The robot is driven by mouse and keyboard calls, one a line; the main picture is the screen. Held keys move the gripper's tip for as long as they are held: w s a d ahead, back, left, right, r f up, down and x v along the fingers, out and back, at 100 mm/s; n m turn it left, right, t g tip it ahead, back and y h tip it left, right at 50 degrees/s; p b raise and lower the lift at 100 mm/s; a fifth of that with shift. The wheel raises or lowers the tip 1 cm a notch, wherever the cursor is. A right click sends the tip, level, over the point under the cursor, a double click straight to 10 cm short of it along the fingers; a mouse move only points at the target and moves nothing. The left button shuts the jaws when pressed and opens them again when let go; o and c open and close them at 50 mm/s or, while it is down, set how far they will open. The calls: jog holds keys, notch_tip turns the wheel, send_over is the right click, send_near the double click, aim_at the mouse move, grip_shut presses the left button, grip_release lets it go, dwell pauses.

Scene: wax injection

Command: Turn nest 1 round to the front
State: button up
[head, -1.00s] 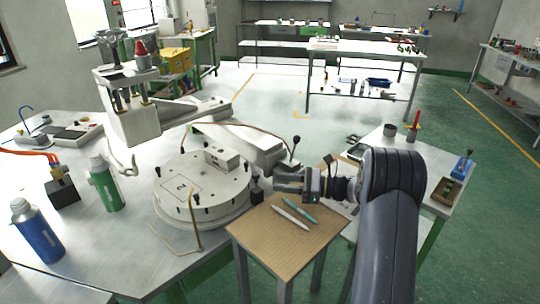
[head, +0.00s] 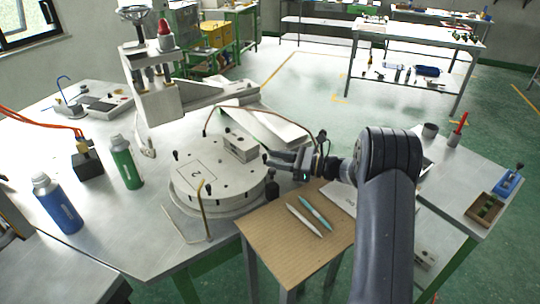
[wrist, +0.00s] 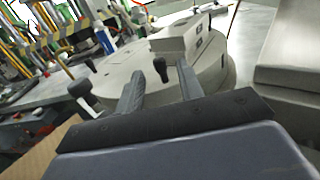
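The round pale turntable (head: 190,190) stands on the metal table, with short black pegs around its rim. A plate marked 2 (head: 197,172) faces the front left. A pale block (head: 240,149) sits on the top toward the back right. No number 1 is readable. My gripper (head: 267,158) is at the turntable's right rim, fingers pointing left. In the wrist view, the fingers (wrist: 158,82) are spread, with a black peg (wrist: 162,68) between and just beyond the tips. I see no contact with it.
A bent brass-coloured rod (head: 205,212) stands at the turntable's front. A small brown table (head: 270,235) with two pens lies below my gripper. Green (head: 125,162) and blue (head: 56,204) bottles stand left. A press with a red-topped part (head: 165,38) rises behind.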

jog(key=shift+x, duration=1.25)
jog(key=shift+c, duration=0.5)
grip_shut()
